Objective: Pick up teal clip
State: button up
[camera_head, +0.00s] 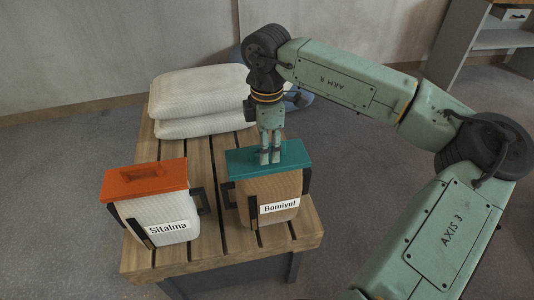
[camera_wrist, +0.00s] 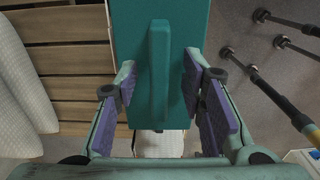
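The teal clip (camera_head: 240,163) sits across the top of the brown bag (camera_head: 256,198) labelled Bomiyul, on the right of the slatted table. My gripper (camera_head: 270,159) points down over the clip, with its fingertips at or just above the clip's top in the head view. In the wrist view, the teal clip (camera_wrist: 138,40) shows a raised ridge running between the purple-padded fingers of my gripper (camera_wrist: 162,90). The fingers are apart, with a gap on each side of the ridge. Contact with the clip's top cannot be told.
An orange clip (camera_head: 146,178) tops the white bag (camera_head: 165,219) labelled Sitalma, to the left on the wooden table (camera_head: 205,262). White stacked sacks (camera_head: 198,92) lie at the table's back. A grey shelf (camera_head: 480,42) stands far right.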

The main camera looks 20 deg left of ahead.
jog(key=shift+c, duration=0.2)
grip_shut()
dwell(0.5)
